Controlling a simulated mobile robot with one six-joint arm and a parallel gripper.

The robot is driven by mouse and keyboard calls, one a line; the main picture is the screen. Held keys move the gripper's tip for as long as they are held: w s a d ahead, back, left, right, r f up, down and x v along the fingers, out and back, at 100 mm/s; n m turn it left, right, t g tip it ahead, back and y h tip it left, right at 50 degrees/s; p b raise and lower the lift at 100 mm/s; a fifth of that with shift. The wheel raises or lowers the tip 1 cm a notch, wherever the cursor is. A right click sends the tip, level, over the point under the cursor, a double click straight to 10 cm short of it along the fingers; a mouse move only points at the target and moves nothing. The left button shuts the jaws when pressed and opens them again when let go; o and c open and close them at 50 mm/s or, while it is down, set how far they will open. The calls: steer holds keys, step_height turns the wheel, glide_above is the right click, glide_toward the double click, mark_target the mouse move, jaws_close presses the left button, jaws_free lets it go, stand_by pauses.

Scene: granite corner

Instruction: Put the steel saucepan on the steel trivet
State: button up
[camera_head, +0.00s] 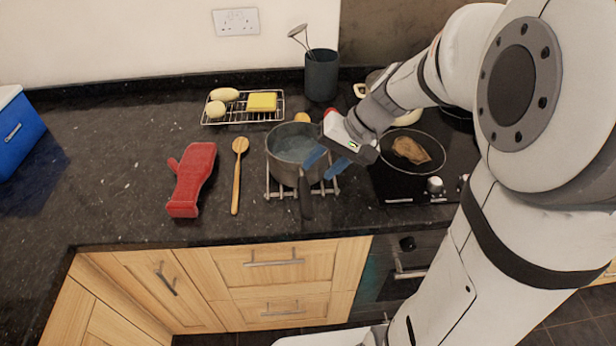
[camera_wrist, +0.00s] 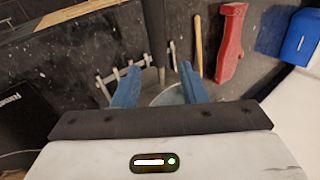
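The steel saucepan (camera_head: 290,172) stands upright over the steel trivet (camera_head: 268,187) and appears to rest on it; the contact under its base is hidden. Its dark handle (camera_head: 306,203) points to the counter's front edge. Trivet bars show on both sides of the pan. My gripper (camera_head: 325,162) is at the pan's right side, with blue fingers spread apart. In the wrist view, the fingers (camera_wrist: 160,86) are open with nothing clamped between them. Part of the saucepan (camera_wrist: 168,97) shows between and beyond them, mostly hidden by my gripper body. The trivet (camera_wrist: 108,82) shows there too.
A wooden spoon (camera_head: 237,180) and red oven mitt (camera_head: 191,180) lie left of the pan. A frying pan (camera_head: 432,160) is on the hob at right. A blue box (camera_head: 18,132) is far left.

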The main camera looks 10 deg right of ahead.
steer(key=v, duration=0.4)
steer(key=s+d+f+t+h, duration=0.1)
steer(key=s+h, duration=0.2)
steer(key=s, duration=0.3)
steer(key=s+d+n+t+h, duration=0.1)
steer(key=s+d+h, duration=0.1)
steer(key=s, duration=0.4)
steer(key=shift+s+d+f+n+h, duration=0.2)
steer(key=shift+d+f+n+h, duration=0.15)
steer(key=shift+h, duration=0.55)
